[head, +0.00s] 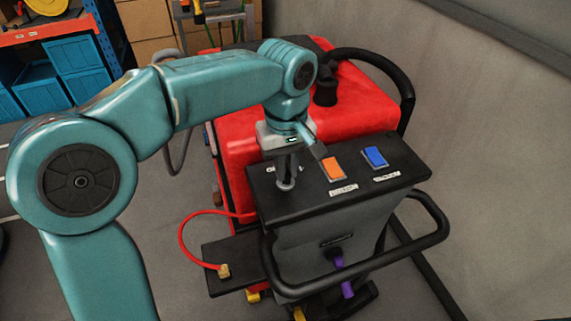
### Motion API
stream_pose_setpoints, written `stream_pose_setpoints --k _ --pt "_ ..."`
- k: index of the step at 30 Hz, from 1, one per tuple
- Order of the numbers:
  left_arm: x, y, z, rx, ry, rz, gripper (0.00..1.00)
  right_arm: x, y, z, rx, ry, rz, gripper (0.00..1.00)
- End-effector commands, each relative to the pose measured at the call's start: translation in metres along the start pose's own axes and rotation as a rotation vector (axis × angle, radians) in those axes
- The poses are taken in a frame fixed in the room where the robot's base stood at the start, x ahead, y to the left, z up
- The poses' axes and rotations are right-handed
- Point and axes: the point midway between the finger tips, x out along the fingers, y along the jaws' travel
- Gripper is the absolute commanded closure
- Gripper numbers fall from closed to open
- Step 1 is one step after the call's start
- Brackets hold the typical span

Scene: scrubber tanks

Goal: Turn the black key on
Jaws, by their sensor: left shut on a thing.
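My left gripper (291,172) reaches down from above to the black control panel (350,192) on the back of the red scrubber machine. Its fingers are shut at the left part of the panel, on the black key. The key is mostly hidden by the fingers, so its turn angle cannot be told. A small round grey fitting shows at the fingertips, against the panel top. To the right of the fingers are an orange switch (333,169) and a blue switch (375,157), each with a white label below. My right gripper is not in view.
The red scrubber body (355,110) stands behind the panel. A black handlebar (370,262) loops around the panel's front. A red cable (184,240) curves at the left to a brass plug. A grey wall is on the right; blue bins (75,55) are at upper left.

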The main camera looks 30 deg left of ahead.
Motion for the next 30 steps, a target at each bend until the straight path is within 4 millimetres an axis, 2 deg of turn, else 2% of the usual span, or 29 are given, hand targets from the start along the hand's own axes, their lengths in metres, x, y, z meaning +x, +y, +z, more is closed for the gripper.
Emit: stream_pose_setpoints --k 11,30 --pt "-0.001 -0.001 -0.001 0.123 0.001 -0.003 1.00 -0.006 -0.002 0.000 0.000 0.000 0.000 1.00" --pt "-0.002 -0.001 -0.001 0.700 0.003 -0.002 1.00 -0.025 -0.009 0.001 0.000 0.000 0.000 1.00"
